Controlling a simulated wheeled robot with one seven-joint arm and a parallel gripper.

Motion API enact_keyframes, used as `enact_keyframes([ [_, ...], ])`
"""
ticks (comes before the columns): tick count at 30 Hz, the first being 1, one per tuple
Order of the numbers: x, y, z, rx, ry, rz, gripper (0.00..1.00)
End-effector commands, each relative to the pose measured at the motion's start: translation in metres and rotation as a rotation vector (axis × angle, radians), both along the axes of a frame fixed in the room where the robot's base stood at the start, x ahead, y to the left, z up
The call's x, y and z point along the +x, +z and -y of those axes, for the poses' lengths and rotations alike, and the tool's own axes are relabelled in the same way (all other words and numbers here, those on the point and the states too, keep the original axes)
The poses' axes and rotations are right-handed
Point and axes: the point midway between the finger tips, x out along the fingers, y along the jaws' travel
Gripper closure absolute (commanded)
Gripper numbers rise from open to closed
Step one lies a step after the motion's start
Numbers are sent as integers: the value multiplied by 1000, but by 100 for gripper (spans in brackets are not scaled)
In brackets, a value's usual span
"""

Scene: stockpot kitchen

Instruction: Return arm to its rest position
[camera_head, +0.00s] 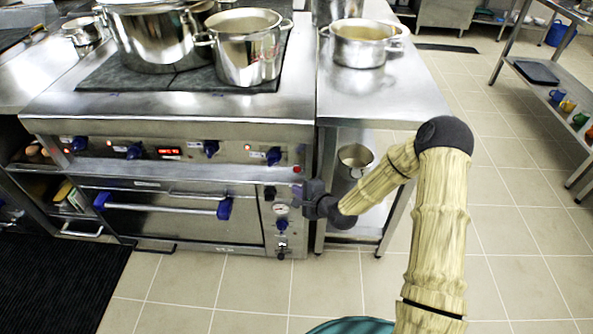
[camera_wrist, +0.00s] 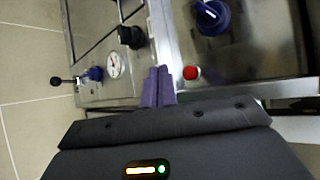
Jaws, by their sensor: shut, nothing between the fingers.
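My arm comes up from the lower right in the head view, bends at a dark elbow and reaches left and down to the stove front. My gripper (camera_head: 290,194) is at the right end of the stove front (camera_head: 170,166), beside the dial and the red button. In the wrist view my gripper (camera_wrist: 158,70) has its two purple fingers together with nothing between them. The red button (camera_wrist: 191,73) is just right of the fingertips there, and the round dial (camera_wrist: 113,65) is to their left. Whether the fingers touch the panel cannot be told.
Large steel pots (camera_head: 247,45) stand on the cooktop. A steel side table (camera_head: 385,95) bears another pot (camera_head: 362,42), with a smaller pot (camera_head: 355,158) on its lower shelf. A shelf rack with cups (camera_head: 562,103) is at the right. Tiled floor (camera_head: 520,240) is clear between.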

Motion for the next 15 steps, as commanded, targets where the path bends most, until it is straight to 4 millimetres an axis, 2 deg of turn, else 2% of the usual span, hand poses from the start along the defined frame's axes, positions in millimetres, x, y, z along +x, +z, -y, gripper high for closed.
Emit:
enact_keyframes([
  [11, 0, 0, 0, -1, 1, 0, 100],
  [15, -3, 3, 3, -58, 26, 4, 100],
])
